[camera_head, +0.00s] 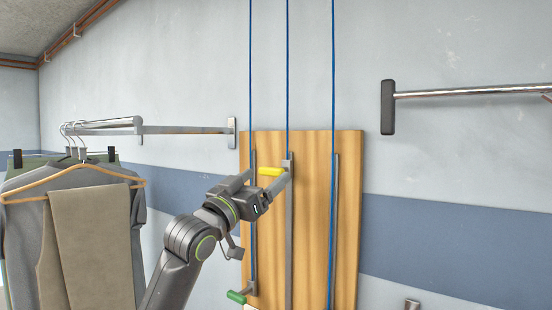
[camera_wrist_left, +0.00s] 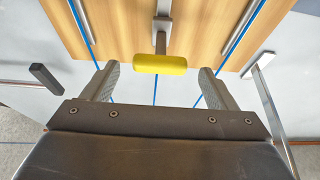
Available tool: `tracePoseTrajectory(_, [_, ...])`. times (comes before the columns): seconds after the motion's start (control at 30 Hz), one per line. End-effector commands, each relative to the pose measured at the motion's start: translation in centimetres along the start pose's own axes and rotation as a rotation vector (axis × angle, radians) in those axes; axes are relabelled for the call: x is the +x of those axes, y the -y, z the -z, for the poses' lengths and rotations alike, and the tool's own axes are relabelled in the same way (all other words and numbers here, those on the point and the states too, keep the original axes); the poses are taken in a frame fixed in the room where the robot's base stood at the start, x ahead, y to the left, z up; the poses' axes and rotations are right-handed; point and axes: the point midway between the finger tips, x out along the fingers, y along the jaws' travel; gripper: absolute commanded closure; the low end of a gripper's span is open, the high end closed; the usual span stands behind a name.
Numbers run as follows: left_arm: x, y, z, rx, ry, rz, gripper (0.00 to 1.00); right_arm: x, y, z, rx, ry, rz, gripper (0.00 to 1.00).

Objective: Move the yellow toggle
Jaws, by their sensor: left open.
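The yellow toggle (camera_head: 270,171) is a short rounded bar near the top of the middle metal track on a wooden board (camera_head: 311,143). In the left wrist view the yellow toggle (camera_wrist_left: 160,64) lies crosswise just beyond and between my fingertips. My left gripper (camera_head: 268,178) is open around the toggle's area, with one finger on each side; in the wrist view the left gripper (camera_wrist_left: 158,80) shows a gap on both sides of the toggle, with no contact visible. My right gripper is not in view.
A green toggle (camera_head: 237,297) sits low on the left track. Blue cords (camera_head: 288,60) run up the wall from the tracks. Clothes on hangers (camera_head: 90,230) hang at the left from a metal rail (camera_head: 185,130). A bar with a dark end (camera_head: 388,107) juts out at the upper right.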

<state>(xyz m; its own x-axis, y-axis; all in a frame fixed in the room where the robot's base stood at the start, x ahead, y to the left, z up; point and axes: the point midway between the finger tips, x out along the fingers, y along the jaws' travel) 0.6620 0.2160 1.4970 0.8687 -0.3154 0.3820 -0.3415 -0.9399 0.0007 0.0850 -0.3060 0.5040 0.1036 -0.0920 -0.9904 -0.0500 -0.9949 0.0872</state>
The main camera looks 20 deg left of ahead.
Motion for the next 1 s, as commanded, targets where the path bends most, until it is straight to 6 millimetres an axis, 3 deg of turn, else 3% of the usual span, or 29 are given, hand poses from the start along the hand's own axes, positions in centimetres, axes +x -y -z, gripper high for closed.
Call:
tracePoseTrajectory(0.1, [2.3,0.0,0.4,-0.004,0.001,0.0,0.2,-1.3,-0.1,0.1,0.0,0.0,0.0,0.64])
tracePoseTrajectory(0.3, [4.7,0.0,0.2,-0.001,0.0,0.0,0.2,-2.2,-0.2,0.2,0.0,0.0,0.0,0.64])
tracePoseTrajectory(0.77, [5.7,0.0,0.0,0.001,-0.001,0.0,0.2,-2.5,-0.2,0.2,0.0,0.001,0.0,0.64])
tracePoseTrajectory(1.0, [5.7,0.0,0.0,0.001,-0.001,0.0,0.49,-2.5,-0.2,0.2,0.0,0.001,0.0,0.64])
